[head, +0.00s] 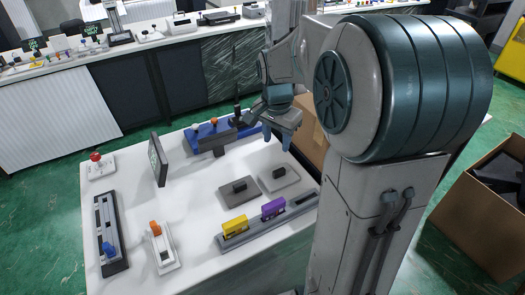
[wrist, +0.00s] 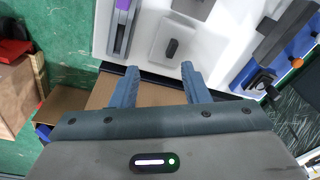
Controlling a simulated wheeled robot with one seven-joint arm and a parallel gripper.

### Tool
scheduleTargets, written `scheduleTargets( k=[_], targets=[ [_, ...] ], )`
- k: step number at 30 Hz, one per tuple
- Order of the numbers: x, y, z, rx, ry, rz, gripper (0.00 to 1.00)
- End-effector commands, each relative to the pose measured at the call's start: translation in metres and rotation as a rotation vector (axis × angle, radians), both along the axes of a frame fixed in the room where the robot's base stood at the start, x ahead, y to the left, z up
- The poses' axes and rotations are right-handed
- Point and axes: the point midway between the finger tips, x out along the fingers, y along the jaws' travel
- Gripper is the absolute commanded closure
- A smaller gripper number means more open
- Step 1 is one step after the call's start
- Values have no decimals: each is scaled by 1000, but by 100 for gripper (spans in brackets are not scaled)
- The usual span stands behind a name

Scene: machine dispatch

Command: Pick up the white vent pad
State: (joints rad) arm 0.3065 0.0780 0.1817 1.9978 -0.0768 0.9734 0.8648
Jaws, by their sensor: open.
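The white vent pad (head: 291,181) is a pale square plate with a dark upright handle, lying near the table's right edge in the head view. In the wrist view the pad (wrist: 186,42) lies beyond my fingertips, near the table edge. A darker grey pad (head: 228,197) with a similar handle lies beside it; part of it shows at the top of the wrist view (wrist: 200,8). My gripper (head: 279,138) is open and empty, above the table's back right edge. Its two fingers (wrist: 158,74) are spread, apart from the pad.
A rail (head: 236,239) with yellow (head: 235,226) and purple (head: 273,208) blocks lies at the front. A blue fixture (head: 240,128) with a dark upright lever stands at the back, near my gripper. Cardboard boxes (head: 311,143) stand beside the table.

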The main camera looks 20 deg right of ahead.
Motion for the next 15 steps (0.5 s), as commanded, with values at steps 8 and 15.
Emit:
scheduleTargets(
  k=[8, 15],
  targets=[
    [54, -37, -54, 64, 60, -340, 58],
    [65, -46, -76, 79, 77, -429, 58]
  ],
)
